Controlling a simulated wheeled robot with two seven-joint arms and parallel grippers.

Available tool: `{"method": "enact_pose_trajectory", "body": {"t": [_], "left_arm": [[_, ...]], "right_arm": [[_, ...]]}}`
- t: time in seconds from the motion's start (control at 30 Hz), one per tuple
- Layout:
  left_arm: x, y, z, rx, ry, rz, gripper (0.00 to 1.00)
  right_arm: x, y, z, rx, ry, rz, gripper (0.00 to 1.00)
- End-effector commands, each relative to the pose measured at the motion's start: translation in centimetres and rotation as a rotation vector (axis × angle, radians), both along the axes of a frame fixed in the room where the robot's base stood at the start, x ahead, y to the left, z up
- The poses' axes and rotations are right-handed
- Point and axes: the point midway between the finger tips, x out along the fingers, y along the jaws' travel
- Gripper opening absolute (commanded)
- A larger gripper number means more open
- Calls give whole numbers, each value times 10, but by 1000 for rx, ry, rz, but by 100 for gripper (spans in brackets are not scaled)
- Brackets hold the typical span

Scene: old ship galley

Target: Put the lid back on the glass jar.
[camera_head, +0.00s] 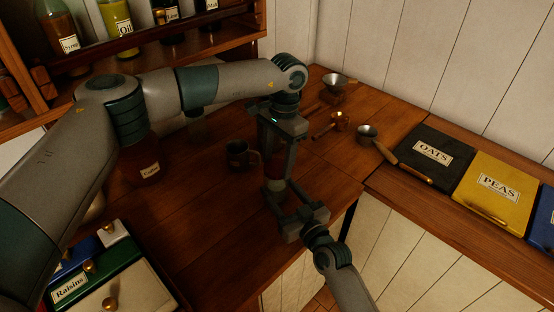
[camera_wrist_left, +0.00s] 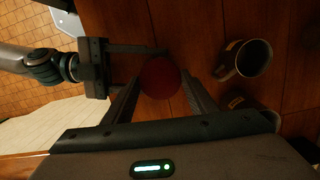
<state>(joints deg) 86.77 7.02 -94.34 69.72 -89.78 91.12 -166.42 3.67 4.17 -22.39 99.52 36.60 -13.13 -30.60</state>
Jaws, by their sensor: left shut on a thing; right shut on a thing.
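My left gripper (camera_head: 273,182) points straight down over the front right part of the wooden counter. It is shut on a dark red round lid (camera_wrist_left: 160,78), seen from above between its fingers in the left wrist view. My right gripper (camera_head: 284,195) comes in from the lower right, just below the left one, and is shut on the glass jar, which is mostly hidden behind fingers and lid. The right gripper also shows in the left wrist view (camera_wrist_left: 140,66), reaching in from the left. Whether lid and jar touch is too dark to tell.
A dark mug (camera_head: 238,156) stands close left of the grippers. OATS (camera_head: 434,155) and PEAS (camera_head: 497,190) boxes line the right counter. The counter's front edge is near.

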Motion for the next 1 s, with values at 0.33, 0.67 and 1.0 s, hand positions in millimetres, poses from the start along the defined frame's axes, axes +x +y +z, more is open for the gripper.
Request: {"method": "enact_pose_trajectory", "body": {"t": [0.33, 0.67, 1.0], "left_arm": [[1, 1, 1, 1, -1, -32, 31], [0, 0, 0, 0, 0, -31, 71], [0, 0, 23, -1, -1, -30, 71]], "right_arm": [[0, 0, -2, -1, 3, 0, 0], [0, 0, -2, -1, 3, 0, 0], [0, 0, -2, -1, 3, 0, 0]]}}
